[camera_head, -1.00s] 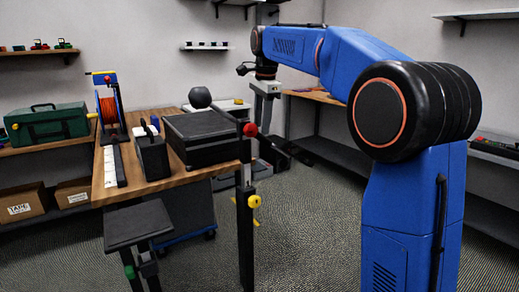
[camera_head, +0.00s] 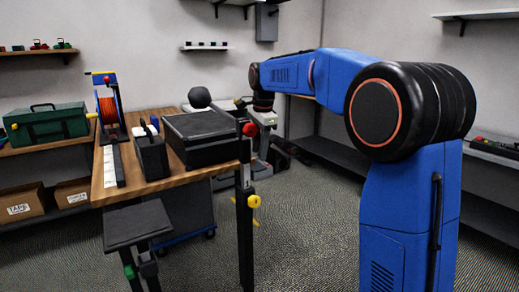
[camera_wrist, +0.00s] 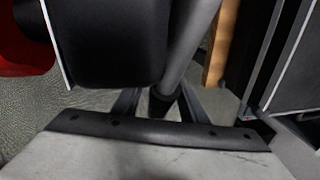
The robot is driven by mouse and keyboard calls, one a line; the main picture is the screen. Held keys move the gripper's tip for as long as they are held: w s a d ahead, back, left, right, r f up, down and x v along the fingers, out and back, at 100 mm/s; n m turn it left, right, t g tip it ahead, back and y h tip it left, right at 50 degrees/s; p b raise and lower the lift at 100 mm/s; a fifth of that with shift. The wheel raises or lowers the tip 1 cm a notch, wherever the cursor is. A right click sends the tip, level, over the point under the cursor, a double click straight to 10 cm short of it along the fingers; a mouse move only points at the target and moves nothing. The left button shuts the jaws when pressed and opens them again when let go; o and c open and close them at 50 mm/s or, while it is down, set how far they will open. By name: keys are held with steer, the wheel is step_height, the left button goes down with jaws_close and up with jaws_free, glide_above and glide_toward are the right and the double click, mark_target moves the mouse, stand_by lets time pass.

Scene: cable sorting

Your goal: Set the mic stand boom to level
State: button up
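The mic stand's dark upright post (camera_head: 245,225) stands at the table's near right corner. It has a yellow knob (camera_head: 254,202) partway up and a red knob (camera_head: 250,129) near its top. In the wrist view a grey rod (camera_wrist: 190,45) runs diagonally down to between my gripper's fingers (camera_wrist: 160,104). The fingers are apart, with gaps showing beside the rod, and I see no clear contact.
A wooden table (camera_head: 104,184) carries a black case (camera_head: 205,140), a red cable reel (camera_head: 110,108) and a narrow black box (camera_head: 151,155). A dark stool-like platform (camera_head: 137,223) stands in front. The floor right of the post is clear.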

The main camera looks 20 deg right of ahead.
jaws_close()
steer(key=shift+d+r, duration=0.1)
steer(key=d+r+h, duration=0.1)
steer(key=w+d+r+t+h, duration=0.1)
steer(key=r+h, duration=0.1)
steer(key=shift+d+r+h, duration=0.1)
steer(key=shift+d+h, duration=0.1)
steer(key=shift+h, duration=0.1)
steer(key=shift+w+d+r+n+t+h, duration=0.1)
steer(key=shift+d+r+t+h, duration=0.2)
steer(key=shift+r+h, duration=0.3)
steer(key=shift+w+d+r+n+t+h, duration=0.15)
steer(key=shift+d+r+h, duration=0.15)
steer(key=shift+r+h, duration=0.3)
steer(key=shift+s+d+r+n+t+h, duration=0.1)
steer(key=shift+d+r+t+h, duration=0.2)
steer(key=shift+r+h, duration=0.3)
steer(key=shift+r, duration=0.1)
jaws_free()
